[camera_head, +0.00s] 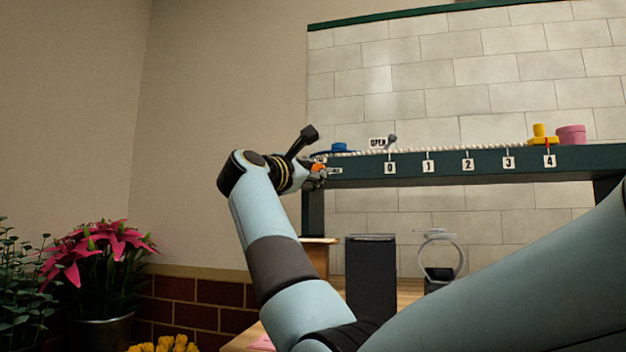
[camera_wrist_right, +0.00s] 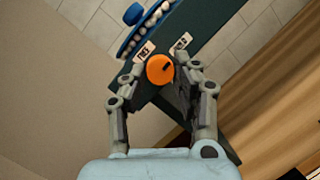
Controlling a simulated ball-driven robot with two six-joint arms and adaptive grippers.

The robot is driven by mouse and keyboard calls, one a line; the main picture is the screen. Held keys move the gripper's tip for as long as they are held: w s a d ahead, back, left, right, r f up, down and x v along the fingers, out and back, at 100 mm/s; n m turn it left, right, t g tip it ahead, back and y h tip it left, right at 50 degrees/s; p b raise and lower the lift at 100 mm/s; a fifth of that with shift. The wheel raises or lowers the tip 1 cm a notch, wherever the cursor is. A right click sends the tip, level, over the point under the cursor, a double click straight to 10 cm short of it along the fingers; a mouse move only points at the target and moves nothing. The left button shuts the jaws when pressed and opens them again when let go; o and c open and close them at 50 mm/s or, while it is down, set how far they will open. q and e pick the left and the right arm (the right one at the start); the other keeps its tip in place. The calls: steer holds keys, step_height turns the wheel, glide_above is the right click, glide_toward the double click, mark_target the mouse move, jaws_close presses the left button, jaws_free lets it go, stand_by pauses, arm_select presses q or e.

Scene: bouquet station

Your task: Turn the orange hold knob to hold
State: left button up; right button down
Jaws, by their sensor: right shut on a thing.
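The orange hold knob (camera_wrist_right: 160,69) is on the front of the dark green beam, between two small white labels. A dark mark on the knob's face points right and slightly up in the wrist view. My right gripper (camera_head: 313,181) is at the beam's left end, its fingers on both sides of the knob and shut on it. The knob shows only partly in the head view (camera_head: 318,168). My left gripper is not in view.
The beam (camera_head: 440,172) carries number plates 0 to 4, a bead string and an OPEN sign (camera_head: 378,143). A blue spool (camera_head: 341,148) is at its left; a yellow piece (camera_head: 540,134) and pink cylinder (camera_head: 571,135) are at its right. Pink flowers (camera_head: 88,250) stand lower left.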

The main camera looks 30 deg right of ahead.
stand_by(0.3)
steer(key=c, duration=1)
jaws_free()
steer(key=v, duration=0.7)
steer(key=shift+a, duration=0.25)
